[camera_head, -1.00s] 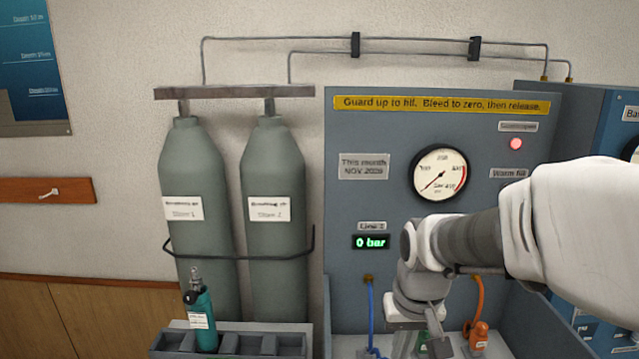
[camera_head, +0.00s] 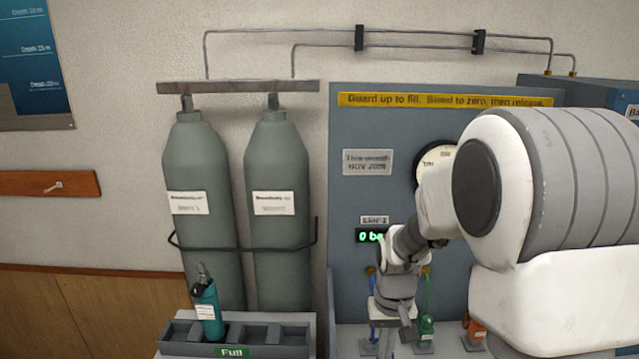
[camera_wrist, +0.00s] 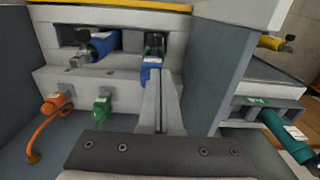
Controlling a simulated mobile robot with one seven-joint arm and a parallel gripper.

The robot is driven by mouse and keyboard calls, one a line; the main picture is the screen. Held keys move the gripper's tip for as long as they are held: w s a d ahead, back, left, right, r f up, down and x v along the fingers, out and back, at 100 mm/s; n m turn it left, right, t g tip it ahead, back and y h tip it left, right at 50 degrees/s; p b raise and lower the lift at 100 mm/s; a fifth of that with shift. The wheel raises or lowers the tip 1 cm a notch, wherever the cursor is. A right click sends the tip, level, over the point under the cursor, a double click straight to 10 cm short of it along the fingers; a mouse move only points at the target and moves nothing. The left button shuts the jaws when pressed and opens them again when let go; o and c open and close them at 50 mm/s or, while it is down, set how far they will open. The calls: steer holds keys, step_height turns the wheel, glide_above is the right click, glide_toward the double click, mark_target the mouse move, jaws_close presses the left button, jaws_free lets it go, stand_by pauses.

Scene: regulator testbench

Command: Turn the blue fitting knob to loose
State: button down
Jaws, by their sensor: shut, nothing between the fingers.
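The blue fitting (camera_wrist: 150,74) shows in the wrist view just beyond my fingertips, at the front of the bench block. My fingers partly cover it, and I cannot tell whether they touch it. Its knob setting is not readable. My gripper (camera_wrist: 156,80) is shut and empty, its fingers together and pointing at the blue fitting. In the head view my gripper (camera_head: 386,338) is low in front of the grey panel and hides the blue fitting.
A green fitting (camera_wrist: 102,112) and an orange fitting (camera_wrist: 55,102) stand beside it. A blue cylinder (camera_wrist: 104,45) lies in the bench recess. A teal cylinder (camera_head: 207,305) stands in the rack (camera_head: 285,350) at left. The display (camera_head: 370,236) is partly covered by my arm.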

step_height(320, 180, down, 3)
steer(key=shift+r+b, duration=0.1)
steer(key=shift+b, duration=0.65)
steer(key=shift+w+d, duration=0.25)
steer(key=shift+w, duration=0.3)
stand_by(0.4)
steer(key=shift+d+b, duration=0.3)
steer(key=shift+d, duration=0.45)
stand_by(0.4)
steer(key=shift+s, duration=0.15)
step_height(320, 180, up, 6)
steer(key=p, duration=0.4)
steer(key=shift+s+d, duration=0.15)
steer(key=shift+s, duration=0.1)
steer(key=shift+b, duration=0.35)
